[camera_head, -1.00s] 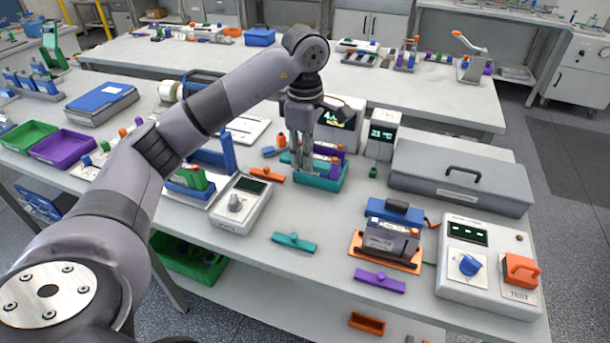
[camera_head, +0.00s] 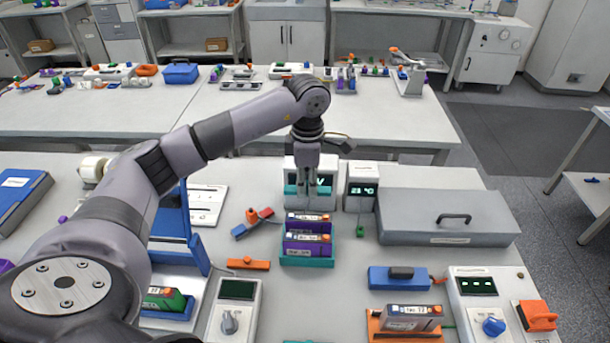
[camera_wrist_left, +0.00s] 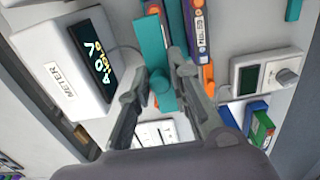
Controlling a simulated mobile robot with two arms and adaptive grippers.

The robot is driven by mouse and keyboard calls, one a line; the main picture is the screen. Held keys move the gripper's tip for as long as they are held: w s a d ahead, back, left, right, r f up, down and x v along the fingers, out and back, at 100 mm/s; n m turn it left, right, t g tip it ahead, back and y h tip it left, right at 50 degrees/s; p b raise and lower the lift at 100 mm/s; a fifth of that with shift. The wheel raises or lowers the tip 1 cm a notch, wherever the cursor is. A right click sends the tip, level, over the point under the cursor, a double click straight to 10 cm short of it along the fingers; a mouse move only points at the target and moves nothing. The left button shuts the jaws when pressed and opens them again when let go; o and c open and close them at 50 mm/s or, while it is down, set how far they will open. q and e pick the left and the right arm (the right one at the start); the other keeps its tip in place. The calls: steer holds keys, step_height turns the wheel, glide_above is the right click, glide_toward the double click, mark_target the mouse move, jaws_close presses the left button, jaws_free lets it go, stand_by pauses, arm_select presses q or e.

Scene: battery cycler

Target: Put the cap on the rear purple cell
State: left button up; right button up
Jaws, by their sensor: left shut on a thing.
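The teal tray (camera_head: 307,262) holds two purple cells with white labels and orange ends. The rear purple cell (camera_head: 308,226) stands behind the front purple cell (camera_head: 306,248). In the left wrist view, the cells (camera_wrist_left: 197,35) lie beyond and right of the fingers. My left gripper (camera_head: 306,192) is shut on a teal cap (camera_head: 290,189), a bar with a round knob. The cap (camera_wrist_left: 150,45) also shows between the fingers in the left wrist view. It is held above and behind the tray, in front of the meter, apart from the cells. My right gripper is out of view.
The meter (camera_head: 290,165) and a timer-like display (camera_head: 361,187) stand close behind the tray. A grey case (camera_head: 445,215) lies to the right. An orange cap (camera_head: 248,264) and a blue clamp-like stand (camera_head: 195,240) are to the left.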

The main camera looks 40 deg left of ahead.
arm_select(q)
steer(key=shift+s+d+f+b, duration=0.1)
steer(key=shift+d+f+b, duration=0.4)
steer(key=shift+f, duration=0.55)
steer(key=f+b, duration=0.1)
steer(key=f, duration=0.1)
steer(key=shift+a+f+b, duration=0.3)
steer(key=shift+b, duration=0.1)
steer(key=shift+f, duration=0.4)
steer(key=shift+d+f+b, duration=0.1)
steer(key=shift+f+b, duration=0.55)
steer(key=shift+b, duration=0.2)
steer(key=shift+f, duration=0.25)
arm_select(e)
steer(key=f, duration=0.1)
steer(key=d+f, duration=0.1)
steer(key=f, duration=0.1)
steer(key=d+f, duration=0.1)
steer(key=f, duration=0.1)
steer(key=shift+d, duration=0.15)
arm_select(q)
steer(key=shift+b, duration=0.45)
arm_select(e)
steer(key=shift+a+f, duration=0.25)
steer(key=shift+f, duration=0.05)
